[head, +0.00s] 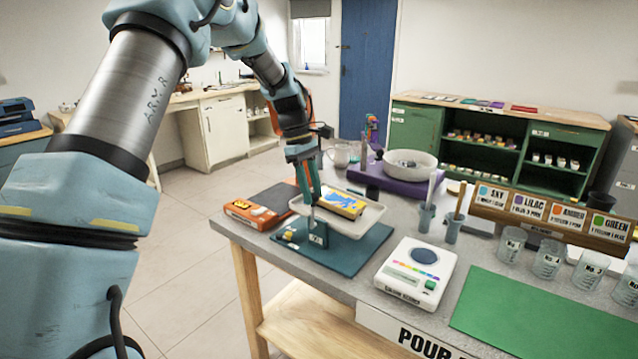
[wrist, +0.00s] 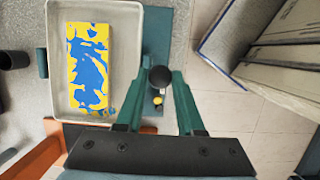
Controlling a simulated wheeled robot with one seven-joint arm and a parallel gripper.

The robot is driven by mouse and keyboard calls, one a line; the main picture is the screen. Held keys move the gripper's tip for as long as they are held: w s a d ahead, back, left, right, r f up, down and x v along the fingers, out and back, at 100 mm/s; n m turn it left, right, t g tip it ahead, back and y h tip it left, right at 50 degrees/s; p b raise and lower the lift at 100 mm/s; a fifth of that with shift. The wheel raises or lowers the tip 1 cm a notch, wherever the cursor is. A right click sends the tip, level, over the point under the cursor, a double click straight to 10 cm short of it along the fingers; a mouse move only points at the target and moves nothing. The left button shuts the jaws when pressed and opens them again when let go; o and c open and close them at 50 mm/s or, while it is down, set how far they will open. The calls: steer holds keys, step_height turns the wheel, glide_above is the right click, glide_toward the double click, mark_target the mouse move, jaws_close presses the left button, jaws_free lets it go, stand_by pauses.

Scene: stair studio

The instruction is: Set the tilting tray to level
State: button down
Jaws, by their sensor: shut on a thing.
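The tilting tray (head: 352,227) is white and shallow, and stands raised over a teal base (head: 357,258) on the grey table. A yellow and blue painted panel (head: 342,203) lies in it. The tray (wrist: 108,12) and panel (wrist: 90,55) also show in the wrist view, left of my gripper (wrist: 162,72). I cannot tell its exact tilt. In the head view my gripper (head: 311,200) points down at the tray's near left edge. Its fingers are shut on a dark round knob (wrist: 160,76) beside the tray. The knob's lower part is hidden.
A white scale (head: 417,273) and a green mat (head: 545,315) lie to the right. An orange box (head: 252,212) is at the left edge. Behind stand a white bowl on a purple stand (head: 408,188) and cups with sticks (head: 426,220). Clear beakers (head: 547,260) stand far right.

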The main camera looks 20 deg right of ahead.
steer(key=shift+w+a+g, duration=0.2)
steer(key=shift+w+g, duration=0.1)
steer(key=shift+g, duration=0.1)
steer(key=c, duration=0.6)
jaws_free()
steer(key=shift+o, duration=0.2)
steer(key=shift+w, duration=0.1)
steer(key=b+v, duration=0.2)
steer(key=v, duration=0.8)
steer(key=shift+a+r, duration=0.25)
steer(key=shift+r, duration=0.1)
steer(key=shift+a, duration=0.1)
